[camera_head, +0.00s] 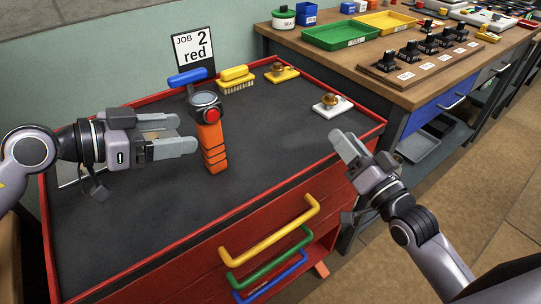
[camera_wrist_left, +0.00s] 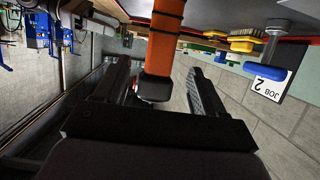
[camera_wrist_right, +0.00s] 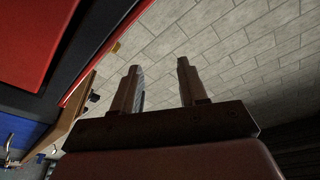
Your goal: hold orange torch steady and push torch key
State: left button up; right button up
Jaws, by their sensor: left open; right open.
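The orange torch (camera_head: 211,146) stands upright on the dark top of the red cabinet, with a grey round head and a red key (camera_head: 212,114) on its front side. My left gripper (camera_head: 180,136) is open just left of the torch, fingers pointing at it. In the left wrist view the orange torch (camera_wrist_left: 164,38) shows ahead, in line with the gap between the open fingers (camera_wrist_left: 165,85); whether it is between the tips is unclear. My right gripper (camera_head: 362,150) is open and empty past the cabinet's right edge, away from the torch.
Behind the torch are a blue-handled item (camera_head: 187,77), a yellow brush (camera_head: 237,80), a yellow-based item (camera_head: 282,73) and a "JOB 2 red" sign (camera_head: 194,48). A white-based item (camera_head: 332,107) sits at the right. The cabinet top (camera_head: 270,150) right of the torch is clear.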

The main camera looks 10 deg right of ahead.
aim_at(199, 131)
pick_arm(q)
jog(key=shift+x, duration=3.6)
pick_arm(e)
jog(key=s+a+r+m+g+y, duration=0.1)
jog(key=s+a+r+m+y, duration=0.1)
jog(key=a, duration=0.3)
jog(key=s+a+r+m+g+y, duration=0.1)
jog(key=s+a+r+m+y, duration=0.1)
jog(key=a+m, duration=0.3)
jog(key=s+a+r+m+g+y, duration=0.1)
jog(key=s+a+r+m+y, duration=0.1)
jog(key=a, duration=0.5)
jog(key=shift+s+r+m+g+y, duration=0.3)
jog(key=shift+s+m+y, duration=0.1)
jog(key=shift+m+y, duration=0.5)
pick_arm(q)
jog(key=c, duration=1.3)
grip_shut()
pick_arm(e)
grip_shut()
